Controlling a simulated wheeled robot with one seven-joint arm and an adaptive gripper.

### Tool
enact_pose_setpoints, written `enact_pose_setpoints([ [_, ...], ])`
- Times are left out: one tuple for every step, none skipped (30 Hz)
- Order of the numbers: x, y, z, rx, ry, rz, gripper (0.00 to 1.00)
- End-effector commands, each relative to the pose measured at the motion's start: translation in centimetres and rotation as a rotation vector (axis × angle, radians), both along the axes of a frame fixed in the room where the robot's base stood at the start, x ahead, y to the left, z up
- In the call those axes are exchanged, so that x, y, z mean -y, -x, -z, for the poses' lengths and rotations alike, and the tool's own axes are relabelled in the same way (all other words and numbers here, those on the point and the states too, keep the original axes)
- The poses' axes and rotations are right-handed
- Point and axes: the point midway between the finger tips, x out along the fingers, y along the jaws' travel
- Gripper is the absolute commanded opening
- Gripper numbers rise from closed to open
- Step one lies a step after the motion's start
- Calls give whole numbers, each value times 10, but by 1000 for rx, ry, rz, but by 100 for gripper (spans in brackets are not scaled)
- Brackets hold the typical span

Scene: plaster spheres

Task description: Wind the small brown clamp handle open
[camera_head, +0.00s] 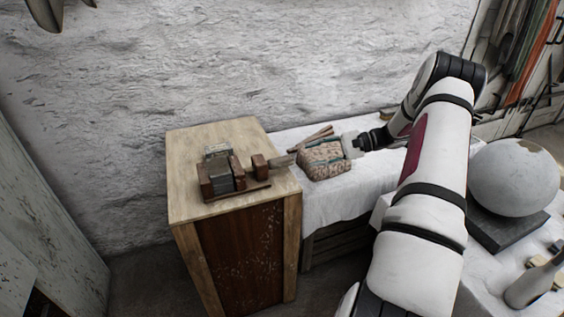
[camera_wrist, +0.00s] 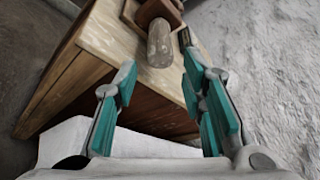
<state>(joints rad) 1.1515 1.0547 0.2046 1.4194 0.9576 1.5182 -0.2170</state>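The clamp (camera_head: 222,178) is a reddish-brown block device with a grey middle on top of the wooden cabinet. Its small brown handle (camera_head: 283,160) sticks out to the right, past the cabinet's edge. In the wrist view the handle (camera_wrist: 160,45) is a worn, rounded peg pointing at the camera, in front of a brown block (camera_wrist: 152,12). My gripper (camera_wrist: 160,68) is open, with teal-padded fingers. The handle's end shows between the fingertips, with a gap on the left; I cannot tell whether the right finger touches it.
The wooden cabinet (camera_head: 185,205) stands against a rough white wall. A white-covered table (camera_head: 335,200) adjoins it on the right, with a speckled block (camera_head: 325,168) near my gripper. A large plaster sphere (camera_head: 515,178) sits to the right of my arm.

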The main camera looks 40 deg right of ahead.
Motion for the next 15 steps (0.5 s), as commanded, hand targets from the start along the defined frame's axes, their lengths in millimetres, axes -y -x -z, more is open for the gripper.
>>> enact_pose_setpoints([
  [-10,-7,3,0,-1,-4,37],
  [-15,-10,4,0,-1,-4,37],
  [-21,-14,6,0,0,-5,37],
  [-26,-17,8,0,0,-5,37],
  [-31,-21,9,0,-1,-4,37],
  [-37,-25,11,-1,-1,-3,37],
  [-42,-28,13,-1,0,-4,37],
  [-46,-31,15,-1,-1,-5,37],
  [-52,-35,16,0,0,-4,37],
  [-56,-38,18,0,0,-3,37],
  [-60,-41,19,0,0,-3,37],
  [-65,-44,20,0,0,-4,37],
  [-68,-47,21,-1,1,-4,37],
  [-71,-49,22,0,2,-4,37],
  [-75,-51,23,0,0,-3,37],
])
